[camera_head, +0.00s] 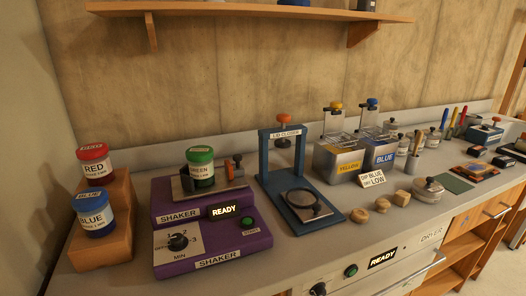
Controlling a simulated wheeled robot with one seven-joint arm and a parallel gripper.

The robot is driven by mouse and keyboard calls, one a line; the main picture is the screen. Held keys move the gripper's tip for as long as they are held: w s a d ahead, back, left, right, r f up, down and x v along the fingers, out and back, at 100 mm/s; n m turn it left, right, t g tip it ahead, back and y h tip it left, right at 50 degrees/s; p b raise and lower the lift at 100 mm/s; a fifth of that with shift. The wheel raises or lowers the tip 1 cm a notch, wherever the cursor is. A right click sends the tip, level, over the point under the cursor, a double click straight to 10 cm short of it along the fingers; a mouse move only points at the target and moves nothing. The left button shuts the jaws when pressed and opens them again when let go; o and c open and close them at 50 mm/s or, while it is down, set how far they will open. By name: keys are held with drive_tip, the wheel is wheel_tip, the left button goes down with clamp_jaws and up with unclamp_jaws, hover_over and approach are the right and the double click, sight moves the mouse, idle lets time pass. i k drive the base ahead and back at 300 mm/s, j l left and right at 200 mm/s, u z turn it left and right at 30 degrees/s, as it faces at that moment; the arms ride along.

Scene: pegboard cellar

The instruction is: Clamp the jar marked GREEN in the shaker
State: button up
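The jar marked GREEN (201,170) has a green lid and a white label. It stands upright in the metal holder on top of the purple shaker (169,206). An orange clamp part (229,170) stands upright just right of the jar, with a dark knob next to it. I cannot tell whether the clamp touches the jar. The shaker's small display (223,211) reads READY. Its front has a dial marked MIN and a green button (247,222). My gripper is not in view.
Jars marked RED (95,168) and BLUE (96,218) stand on a stepped wooden block at the left. Right of the shaker is a blue LID CLOSER press (264,165), then YELLOW and BLUE dip tanks (340,163). A wooden shelf (250,14) hangs above.

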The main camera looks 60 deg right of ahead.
sight(232, 172)
drive_tip(key=i+l+z, duration=0.1)
drive_tip(key=l+z, duration=0.35)
drive_tip(key=i+j+z, duration=0.15)
drive_tip(key=j+z, duration=0.2)
drive_tip(key=i+j, duration=0.05)
drive_tip(key=j, duration=0.05)
